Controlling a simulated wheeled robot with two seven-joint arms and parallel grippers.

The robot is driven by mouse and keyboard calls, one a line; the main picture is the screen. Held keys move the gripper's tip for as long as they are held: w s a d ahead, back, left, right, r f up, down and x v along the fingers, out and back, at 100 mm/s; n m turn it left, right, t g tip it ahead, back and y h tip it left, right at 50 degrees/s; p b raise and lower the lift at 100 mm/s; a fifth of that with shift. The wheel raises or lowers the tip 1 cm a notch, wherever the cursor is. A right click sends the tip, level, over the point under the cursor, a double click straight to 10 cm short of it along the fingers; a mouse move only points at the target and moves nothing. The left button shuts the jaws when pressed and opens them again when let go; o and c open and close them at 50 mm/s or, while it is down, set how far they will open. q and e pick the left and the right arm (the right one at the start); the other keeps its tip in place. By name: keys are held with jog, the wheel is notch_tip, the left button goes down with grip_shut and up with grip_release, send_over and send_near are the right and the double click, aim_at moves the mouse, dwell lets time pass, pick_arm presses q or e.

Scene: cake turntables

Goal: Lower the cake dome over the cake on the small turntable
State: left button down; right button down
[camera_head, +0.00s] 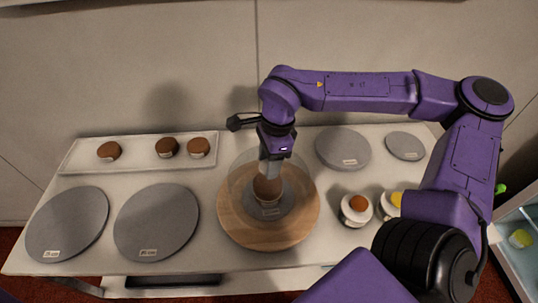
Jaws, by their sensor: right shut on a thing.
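My right gripper (270,172) comes down from above and is shut on the top of the clear cake dome (240,174). The dome is see-through, with a faint pale outline. A small brown cake (267,189) shows through it, below the fingers. The cake is over a small grey turntable (270,212) with a white label, on a round wooden board (238,228). The dome appears centred roughly over the cake; I cannot tell whether its rim touches anything. The fingers cover the dome's knob. My left gripper is out of view.
Two large grey discs (155,215) (66,220) lie at left, two smaller ones (343,146) (405,145) at back right. A white tray (80,157) holds three brown cakes. Small cakes (356,207) stand right of the board. My right arm spans the right side.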

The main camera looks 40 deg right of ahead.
jog(key=shift+s, duration=0.3)
jog(key=shift+w+f, duration=0.1)
jog(key=shift+w, duration=0.1)
jog(key=shift+f, duration=0.4)
jog(key=shift+c, duration=2)
grip_release()
jog(key=shift+s, duration=0.1)
notch_tip(320, 180, up, 7)
jog(key=p, duration=0.8)
jog(key=shift+r+p, duration=0.1)
jog(key=shift+p, duration=0.2)
